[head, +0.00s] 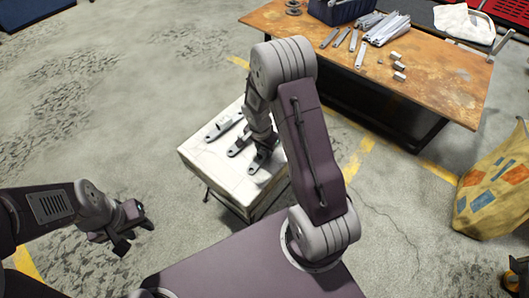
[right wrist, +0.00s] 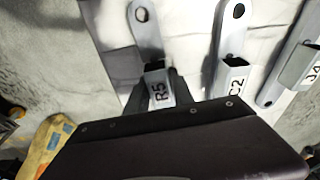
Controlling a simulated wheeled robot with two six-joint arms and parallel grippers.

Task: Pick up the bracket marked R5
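The bracket marked R5 (right wrist: 158,90) is grey metal with a raised, labelled channel and a round hole at its far end. In the head view it is the rightmost bracket (head: 257,167) on the small white table (head: 200,160). My right gripper (head: 264,143) is down over it. In the right wrist view its dark fingers (right wrist: 158,84) stand on both sides of the R5 channel; whether they press on it is unclear. The bracket appears to rest on the table. My left gripper (head: 136,230) is open and empty above the floor at lower left.
Bracket C2 (right wrist: 230,75) lies close beside R5, with a bracket apparently marked J4 (right wrist: 298,65) beyond it. A yellow bag (head: 495,190) sits at right.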

